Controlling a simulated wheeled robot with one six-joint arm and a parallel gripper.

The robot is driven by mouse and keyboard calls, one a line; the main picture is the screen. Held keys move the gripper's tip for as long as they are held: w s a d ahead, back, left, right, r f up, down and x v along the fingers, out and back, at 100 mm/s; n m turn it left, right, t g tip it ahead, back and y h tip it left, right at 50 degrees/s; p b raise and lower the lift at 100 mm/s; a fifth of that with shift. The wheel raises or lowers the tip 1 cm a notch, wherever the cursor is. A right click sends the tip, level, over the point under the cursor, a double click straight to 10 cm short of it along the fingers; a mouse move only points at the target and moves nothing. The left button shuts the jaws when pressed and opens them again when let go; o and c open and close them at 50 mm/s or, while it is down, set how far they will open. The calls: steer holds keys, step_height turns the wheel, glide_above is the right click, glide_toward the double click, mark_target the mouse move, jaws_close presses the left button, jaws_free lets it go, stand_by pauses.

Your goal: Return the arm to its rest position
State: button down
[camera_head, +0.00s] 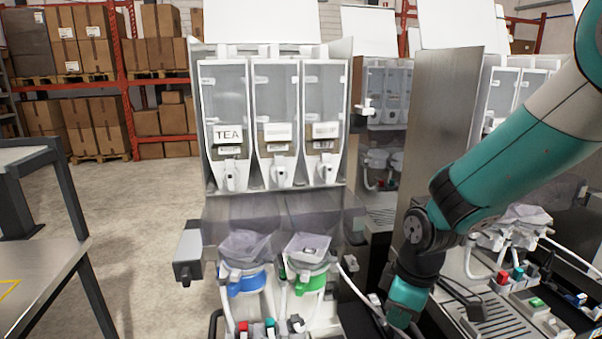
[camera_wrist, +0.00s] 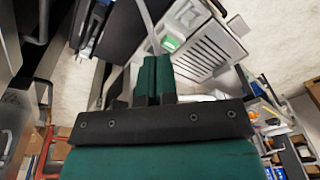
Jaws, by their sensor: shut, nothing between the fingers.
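My arm enters the head view from the right and bends down in front of the machines. Its lower end, with my gripper (camera_head: 397,318), hangs low beside the right of the near dispenser. In the wrist view my gripper (camera_wrist: 153,78) shows two green fingers pressed together, shut and empty. The near dispenser (camera_head: 275,125) has three clear hoppers, the left one labelled TEA. Below the hoppers are a blue-collared funnel (camera_head: 243,281) and a green-collared funnel (camera_head: 309,279).
More dispensers stand behind and right, with a drip grate (camera_head: 497,318) close to my forearm. Tubes and cables run near my gripper. A metal table (camera_head: 45,275) stands at left. Boxed shelves (camera_head: 95,80) are at the back. The floor between table and dispenser is clear.

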steer(key=s+a+r+m+y+b, duration=0.1)
steer(key=s+r+m+b, duration=0.1)
steer(key=s+r, duration=0.3)
steer(key=s+a+r+m+y+b, duration=0.1)
steer(key=s+r, duration=0.4)
steer(key=s, duration=0.9)
steer(key=shift+r+m+y+b, duration=0.35)
steer(key=shift+m+y, duration=0.05)
steer(key=shift+m, duration=0.5)
steer(key=shift+a, duration=0.1)
